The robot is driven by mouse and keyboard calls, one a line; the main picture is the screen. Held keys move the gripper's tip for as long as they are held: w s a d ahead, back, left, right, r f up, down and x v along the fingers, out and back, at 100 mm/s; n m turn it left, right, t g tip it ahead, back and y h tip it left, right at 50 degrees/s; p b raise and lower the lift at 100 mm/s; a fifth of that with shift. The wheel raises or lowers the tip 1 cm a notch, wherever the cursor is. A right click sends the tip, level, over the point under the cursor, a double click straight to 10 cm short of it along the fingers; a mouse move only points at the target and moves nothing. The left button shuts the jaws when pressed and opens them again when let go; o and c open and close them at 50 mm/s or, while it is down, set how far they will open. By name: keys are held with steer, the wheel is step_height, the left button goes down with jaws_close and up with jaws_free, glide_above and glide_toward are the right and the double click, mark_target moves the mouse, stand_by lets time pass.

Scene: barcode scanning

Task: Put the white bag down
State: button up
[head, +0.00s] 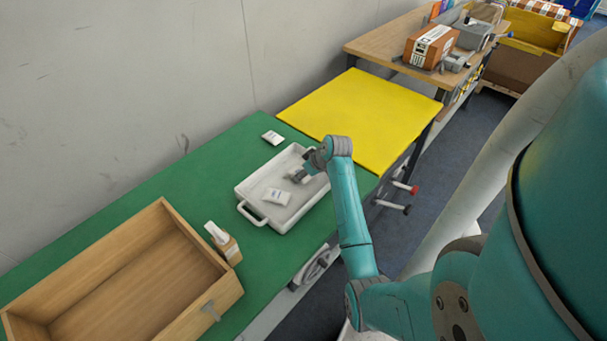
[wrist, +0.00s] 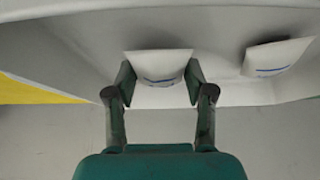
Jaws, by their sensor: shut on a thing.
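My gripper (wrist: 160,85) is shut on a white bag (wrist: 158,66) with a blue line, held between the two fingertips in the wrist view. In the head view my gripper (head: 298,176) is low over the white tray (head: 250,186), and the held bag is largely hidden there. I cannot tell whether the held bag touches the tray floor. Another white bag (head: 278,197) lies in the tray, to the lower left of my gripper; it also shows at the right in the wrist view (wrist: 278,57), apart from the fingers.
A third white packet (head: 272,137) lies on the green table (head: 145,185) behind the tray. A yellow surface (head: 365,115) at the right is bare. A wall runs behind.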

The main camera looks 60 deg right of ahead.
steer(key=shift+f, duration=0.3)
steer(key=shift+f, duration=0.15)
steer(key=o, duration=1.1)
steer(key=shift+o, duration=0.2)
steer(key=shift+r, duration=0.2)
steer(key=v, duration=1.2)
